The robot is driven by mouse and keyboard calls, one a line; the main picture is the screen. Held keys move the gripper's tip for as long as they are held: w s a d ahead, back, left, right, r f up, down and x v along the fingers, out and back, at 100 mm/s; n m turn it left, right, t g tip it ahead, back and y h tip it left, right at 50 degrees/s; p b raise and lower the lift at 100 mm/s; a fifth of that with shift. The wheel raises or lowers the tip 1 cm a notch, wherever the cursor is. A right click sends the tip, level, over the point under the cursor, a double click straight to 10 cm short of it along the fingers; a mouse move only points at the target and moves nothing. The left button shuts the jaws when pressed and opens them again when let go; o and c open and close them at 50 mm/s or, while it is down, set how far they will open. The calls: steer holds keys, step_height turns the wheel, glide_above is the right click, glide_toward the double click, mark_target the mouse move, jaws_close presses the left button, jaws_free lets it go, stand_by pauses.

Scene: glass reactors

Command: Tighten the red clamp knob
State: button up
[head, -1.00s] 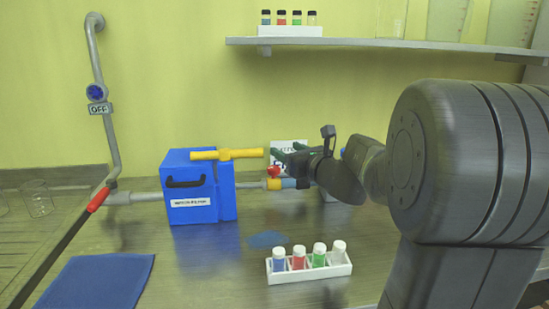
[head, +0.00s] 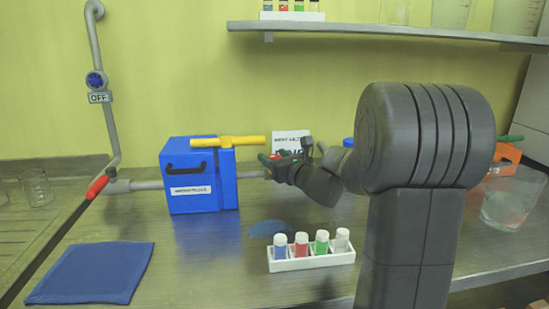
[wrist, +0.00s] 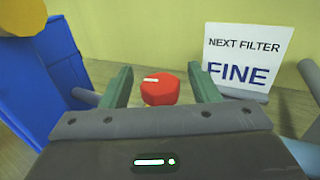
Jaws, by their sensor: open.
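The red clamp knob (wrist: 160,90) shows in the wrist view with a white mark on its top. My gripper (wrist: 161,82) is open, with one green finger on each side of the knob. A gap shows between each finger and the knob, and nothing is held. In the head view my gripper (head: 268,158) is at the pipe just right of the blue filter box (head: 190,178). There the knob is mostly hidden by the gripper.
A yellow handle (head: 235,141) tops the blue box. A sign reading "NEXT FILTER FINE" (wrist: 243,55) stands behind, right of the knob. A white rack (head: 312,262) of capped vials, a blue cloth (head: 92,272) and a blue patch (head: 270,228) lie in front. A clear container (head: 510,200) is at right.

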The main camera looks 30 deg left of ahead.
steer(key=shift+w+a, duration=0.1)
steer(key=shift+a, duration=0.1)
steer(key=c, duration=1)
